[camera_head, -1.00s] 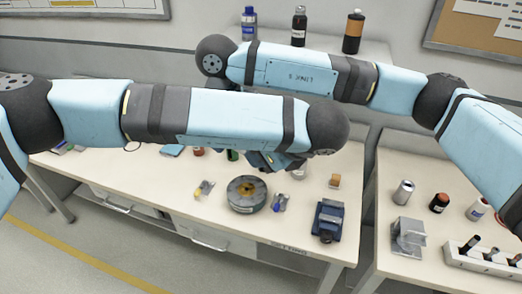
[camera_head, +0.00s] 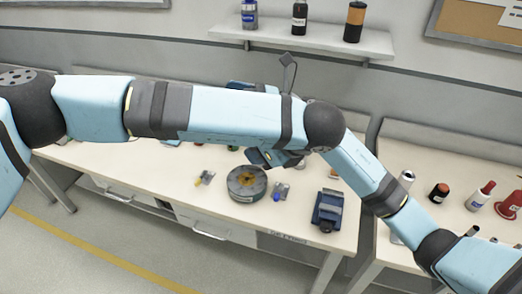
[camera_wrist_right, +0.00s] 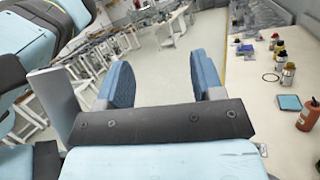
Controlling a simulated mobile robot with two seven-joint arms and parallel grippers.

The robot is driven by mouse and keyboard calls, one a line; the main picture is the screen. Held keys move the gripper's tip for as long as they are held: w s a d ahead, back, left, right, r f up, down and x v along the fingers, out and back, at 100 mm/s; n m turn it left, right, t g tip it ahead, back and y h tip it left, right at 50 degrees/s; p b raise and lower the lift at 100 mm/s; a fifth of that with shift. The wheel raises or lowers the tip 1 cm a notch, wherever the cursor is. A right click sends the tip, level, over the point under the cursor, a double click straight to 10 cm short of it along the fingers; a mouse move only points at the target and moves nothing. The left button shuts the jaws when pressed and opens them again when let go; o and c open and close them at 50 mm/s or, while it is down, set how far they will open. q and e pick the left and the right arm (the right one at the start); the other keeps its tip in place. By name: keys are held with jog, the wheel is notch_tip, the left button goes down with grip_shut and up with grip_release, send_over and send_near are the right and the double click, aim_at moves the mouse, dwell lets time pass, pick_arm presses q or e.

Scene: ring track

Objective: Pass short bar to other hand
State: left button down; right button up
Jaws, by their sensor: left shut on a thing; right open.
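In the head view the right arm passes behind the left arm, which mostly hides the right gripper. A plain grey piece (camera_wrist_right: 55,100) stands left of the right fingers; I cannot tell what it is.
A round grey disc (camera_head: 246,183) and a blue vise-like block (camera_head: 328,208) stand on the middle table. Bottles stand on the wall shelf (camera_head: 300,38). The right table holds a red-black jar (camera_head: 438,192) and bottles. My two arms cross closely.

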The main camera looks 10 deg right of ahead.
jog(key=s+d+f+m+t+h, duration=0.2)
jog(key=d+f+m+t+h, duration=0.4)
jog(key=f+m, duration=0.6)
jog(key=s+d+f+m+t+h, duration=0.2)
jog(key=d+f+m+t+h, duration=0.2)
jog(key=f+m+t, duration=0.75)
jog(key=s+d+f+m+g+h, duration=0.1)
jog(key=s+f+m+g+h, duration=0.2)
jog(key=s+f+m, duration=0.6)
jog(key=s+d+f+m+g+h, duration=0.1)
jog(key=s+f+m+g+h, duration=0.3)
jog(key=s+f+m+g, duration=0.4)
jog(key=s+f+m, duration=0.1)
jog(key=s+m, duration=0.5)
jog(key=s, duration=0.1)
jog(key=shift+s+d, duration=0.3)
jog(key=shift+s, duration=0.05)
